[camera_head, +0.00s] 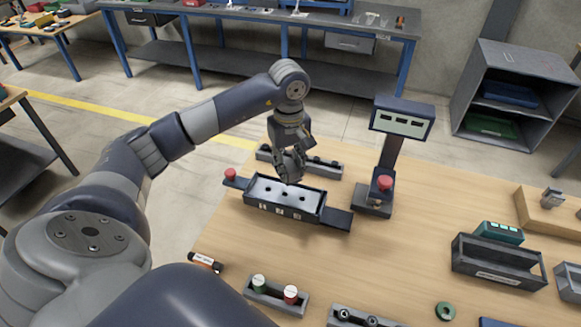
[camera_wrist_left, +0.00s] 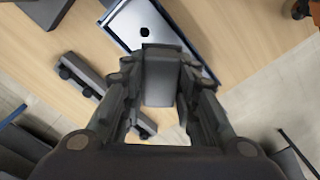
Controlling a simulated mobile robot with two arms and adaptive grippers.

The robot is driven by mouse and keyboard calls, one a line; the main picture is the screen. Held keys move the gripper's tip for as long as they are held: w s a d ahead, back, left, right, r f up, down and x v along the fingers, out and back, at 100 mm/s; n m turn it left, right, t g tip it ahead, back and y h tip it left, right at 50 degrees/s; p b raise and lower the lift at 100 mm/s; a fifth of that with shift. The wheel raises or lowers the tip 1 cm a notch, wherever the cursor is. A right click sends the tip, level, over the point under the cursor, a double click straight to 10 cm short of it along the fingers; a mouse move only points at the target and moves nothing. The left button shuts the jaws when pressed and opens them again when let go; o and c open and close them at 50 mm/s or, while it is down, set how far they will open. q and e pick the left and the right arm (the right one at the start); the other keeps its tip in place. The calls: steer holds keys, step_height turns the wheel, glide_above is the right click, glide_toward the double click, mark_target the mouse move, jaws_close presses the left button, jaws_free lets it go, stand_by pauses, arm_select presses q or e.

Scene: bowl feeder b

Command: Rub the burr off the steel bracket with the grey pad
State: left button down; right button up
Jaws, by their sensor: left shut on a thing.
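My left gripper (camera_head: 290,176) is over the dark fixture (camera_head: 262,209) on the wooden table, its fingers pointing down. In the left wrist view it is shut on a grey block (camera_wrist_left: 161,82), which looks like the grey pad. A pale, flat metal plate (camera_head: 267,189) with dark holes lies in the fixture; it may be the steel bracket. The plate also shows in the left wrist view (camera_wrist_left: 128,27), just beyond the pad. I cannot tell whether pad and plate touch. No burr can be made out. My right gripper is not in view.
A display post (camera_head: 391,155) with a red button stands right of the fixture. A dark rack (camera_head: 325,169) is behind it. In front are a tray (camera_head: 262,296) with green and red capped pieces and a marker-like tube (camera_head: 206,262).

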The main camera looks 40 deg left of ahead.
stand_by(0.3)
arm_select(q)
steer(key=shift+r, duration=0.6)
step_height(320, 180, up, 3)
steer(key=shift+r+p, duration=0.2)
steer(key=shift+p, duration=0.9)
steer(key=shift+r+p, duration=0.35)
steer(key=shift+r, duration=0.4)
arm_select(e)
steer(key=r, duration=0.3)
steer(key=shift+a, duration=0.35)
arm_select(q)
steer(key=shift+f, duration=0.1)
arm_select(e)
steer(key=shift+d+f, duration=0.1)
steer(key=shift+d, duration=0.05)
arm_select(q)
steer(key=s+d+f+m+b, duration=0.4)
steer(key=s+d+m+b, duration=0.1)
steer(key=s+d+m, duration=0.1)
steer(key=s+d+f+m+b, duration=0.4)
steer(key=s+d+m+b, duration=0.1)
steer(key=d, duration=0.4)
steer(key=shift+s+f+m+b, duration=0.35)
steer(key=shift+s+m, duration=0.2)
steer(key=shift+m, duration=0.25)
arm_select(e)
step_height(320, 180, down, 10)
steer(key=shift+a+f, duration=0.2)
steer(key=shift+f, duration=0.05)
